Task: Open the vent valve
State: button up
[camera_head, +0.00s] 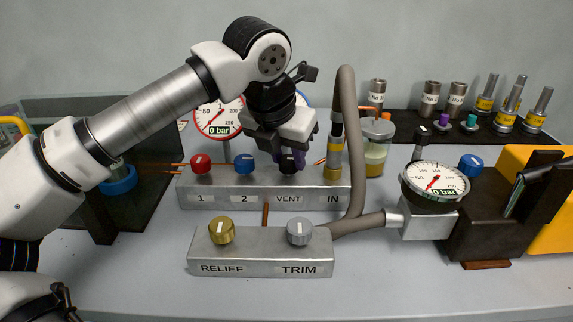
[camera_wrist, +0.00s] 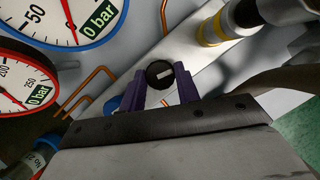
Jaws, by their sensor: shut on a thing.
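The vent valve's black knob (camera_head: 291,165) sits on the manifold block (camera_head: 338,199) above the VENT label, between the blue knob and the IN port. My gripper (camera_head: 290,157) reaches down from above with its purple fingers around this knob. In the wrist view the knob (camera_wrist: 159,73) lies between the two fingertips of my gripper (camera_wrist: 163,83), its round top and short white mark showing. The fingers are shut on it. The gripper body hides part of the knob in the head view.
Red knob 1 (camera_head: 200,163) and blue knob 2 (camera_head: 244,162) stand left on the block. The grey hose (camera_head: 347,110) rises close to the right of my gripper. The RELIEF and TRIM block (camera_head: 262,252) stands in front. A gauge (camera_head: 218,118) stands behind.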

jog(key=shift+n+b, duration=0.45)
jog(key=shift+n, duration=0.15)
jog(key=shift+y, duration=0.3)
jog(key=o, duration=1)
jog(key=shift+r, duration=0.1)
jog(key=v, duration=0.6)
jog(key=p+v, duration=0.1)
jog(key=v, duration=0.6)
jog(key=shift+s+r, duration=0.25)
jog(key=shift+s, duration=0.1)
